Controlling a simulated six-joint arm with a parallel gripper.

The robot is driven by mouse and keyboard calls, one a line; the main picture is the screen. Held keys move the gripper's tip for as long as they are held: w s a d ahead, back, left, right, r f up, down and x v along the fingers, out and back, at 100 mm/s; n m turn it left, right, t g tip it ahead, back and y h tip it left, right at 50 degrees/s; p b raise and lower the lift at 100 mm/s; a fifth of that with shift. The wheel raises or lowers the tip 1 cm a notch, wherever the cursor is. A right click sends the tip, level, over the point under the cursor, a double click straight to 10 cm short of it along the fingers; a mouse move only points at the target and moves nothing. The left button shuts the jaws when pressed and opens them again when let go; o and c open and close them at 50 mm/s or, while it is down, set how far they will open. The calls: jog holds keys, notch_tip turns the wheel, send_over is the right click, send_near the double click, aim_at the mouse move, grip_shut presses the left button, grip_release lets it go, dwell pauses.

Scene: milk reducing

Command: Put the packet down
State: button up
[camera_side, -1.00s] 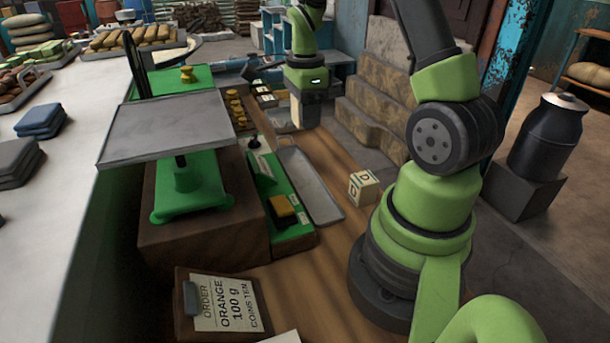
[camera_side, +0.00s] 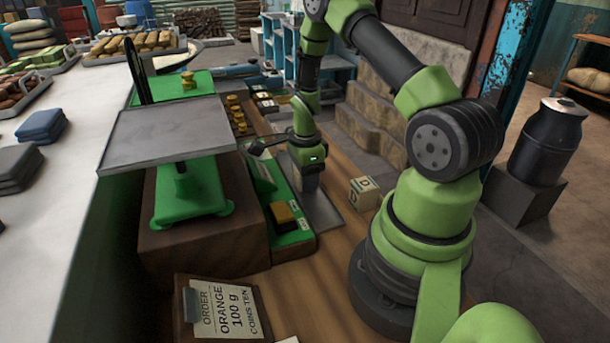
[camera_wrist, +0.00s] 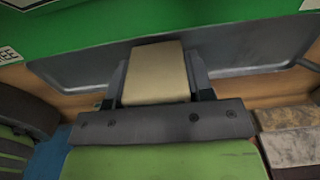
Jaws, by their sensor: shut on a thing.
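A beige packet (camera_wrist: 157,68) is between the two dark fingers of my gripper (camera_wrist: 157,82) in the wrist view. The gripper is shut on it. Below and around the packet, that view shows the long grey metal tray (camera_wrist: 235,45). In the side view my gripper (camera_side: 306,186) points down at the tray (camera_side: 322,216) and hides its far part. The packet is hard to make out there. I cannot tell whether it touches the tray.
A green base with a yellow block (camera_side: 282,212) runs along the tray's left side. A green scale (camera_side: 190,195) with a grey pan stands further left. A lettered cube (camera_side: 363,193) sits right of the tray. An order board (camera_side: 222,308) lies in front.

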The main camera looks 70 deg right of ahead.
jog(key=o, duration=1)
jog(key=shift+f, duration=0.1)
